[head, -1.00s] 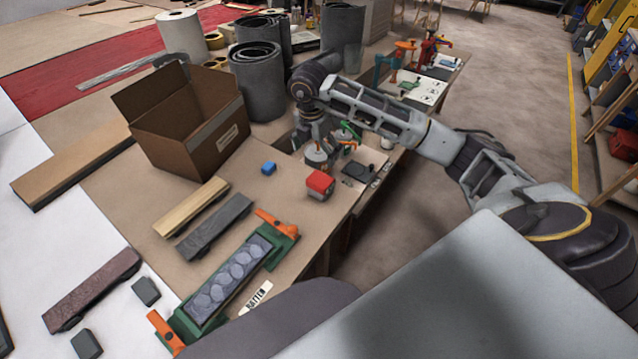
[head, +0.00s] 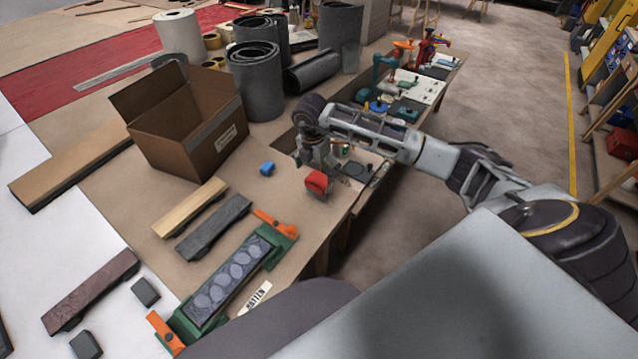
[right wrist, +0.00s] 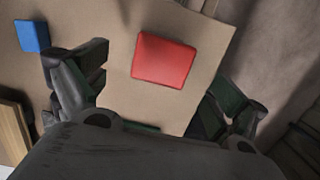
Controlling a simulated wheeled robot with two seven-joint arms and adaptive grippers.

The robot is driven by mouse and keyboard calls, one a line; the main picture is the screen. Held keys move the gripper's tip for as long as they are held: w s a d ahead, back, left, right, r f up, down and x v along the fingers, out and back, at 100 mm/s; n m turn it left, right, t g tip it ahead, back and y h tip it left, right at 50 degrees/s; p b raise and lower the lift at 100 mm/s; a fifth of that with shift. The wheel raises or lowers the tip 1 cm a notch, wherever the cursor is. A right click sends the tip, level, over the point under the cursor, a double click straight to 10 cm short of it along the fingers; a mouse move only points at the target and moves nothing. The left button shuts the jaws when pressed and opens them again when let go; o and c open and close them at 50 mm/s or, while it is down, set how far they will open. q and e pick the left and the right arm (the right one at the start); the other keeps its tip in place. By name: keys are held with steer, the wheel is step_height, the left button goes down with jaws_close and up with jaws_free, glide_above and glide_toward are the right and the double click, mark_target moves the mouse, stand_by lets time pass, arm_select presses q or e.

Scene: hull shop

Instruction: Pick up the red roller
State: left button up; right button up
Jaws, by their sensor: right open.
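A small red piece (head: 316,184) lies on the brown bench top near its right edge. It looks block-like, and I cannot make out a roller shape. My right gripper (head: 316,162) is just behind it in the head view and hides part of it. In the right wrist view the red piece (right wrist: 164,60) shows a flat red face between and beyond the two spread fingers. The right gripper (right wrist: 160,85) is open and empty, with no visible contact. My left gripper is not in view.
A small blue block (head: 267,169) lies left of the red piece. An open cardboard box (head: 190,135) stands behind it. Wood and grey planks, and a green clamp fixture (head: 275,250) with orange handles, lie in front. Dark rolls (head: 258,80) stand at the back.

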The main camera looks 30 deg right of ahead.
mark_target(319, 179)
steer(key=shift+f, duration=0.25)
steer(key=shift+s+f, duration=0.1)
steer(key=shift+f, duration=0.25)
steer(key=f, duration=0.3)
steer(key=shift+d+f+p, duration=0.2)
steer(key=shift+d+p, duration=0.1)
steer(key=shift+d, duration=0.05)
steer(key=shift+f, duration=0.5)
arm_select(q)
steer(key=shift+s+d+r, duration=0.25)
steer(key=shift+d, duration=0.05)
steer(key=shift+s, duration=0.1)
